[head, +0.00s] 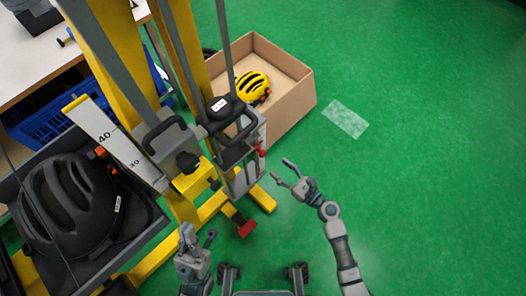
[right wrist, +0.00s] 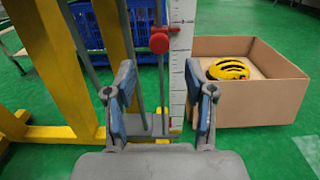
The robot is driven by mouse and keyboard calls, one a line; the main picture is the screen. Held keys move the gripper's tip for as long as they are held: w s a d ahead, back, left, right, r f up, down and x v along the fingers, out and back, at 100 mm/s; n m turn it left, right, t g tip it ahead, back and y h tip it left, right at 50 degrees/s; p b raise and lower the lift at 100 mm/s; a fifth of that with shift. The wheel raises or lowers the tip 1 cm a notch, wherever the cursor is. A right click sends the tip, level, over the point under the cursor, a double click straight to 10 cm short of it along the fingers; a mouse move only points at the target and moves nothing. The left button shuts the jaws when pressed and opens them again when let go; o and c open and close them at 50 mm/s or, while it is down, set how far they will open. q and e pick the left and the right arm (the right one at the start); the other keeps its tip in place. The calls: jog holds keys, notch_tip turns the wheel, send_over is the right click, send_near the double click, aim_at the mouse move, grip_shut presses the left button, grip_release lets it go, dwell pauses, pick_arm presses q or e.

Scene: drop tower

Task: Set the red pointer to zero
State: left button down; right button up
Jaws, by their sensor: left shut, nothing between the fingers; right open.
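The red pointer (head: 260,149) sits on the right side of the drop tower, beside a white scale. In the right wrist view the red pointer (right wrist: 159,41) is high on a thin rod, left of the white scale (right wrist: 181,62); its marks are too small to read. My right gripper (head: 286,174) is open and empty, to the right of and below the pointer. In its wrist view the open fingers (right wrist: 163,103) are below the pointer, apart from it. My left gripper (head: 198,238) is shut and empty near the tower's base, at the bottom.
The yellow tower frame (head: 182,205) and grey carriage (head: 162,142) stand to the left. A larger scale (head: 118,142) shows 40 and 30. A black helmet (head: 68,200) lies in a dark tray. A cardboard box (head: 290,110) holds a yellow helmet (head: 252,85). Green floor at right is clear.

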aim_at(264, 155)
jog(key=b+x, duration=0.1)
jog(key=x, duration=0.8)
jog(key=shift+a+f, duration=0.1)
grip_shut()
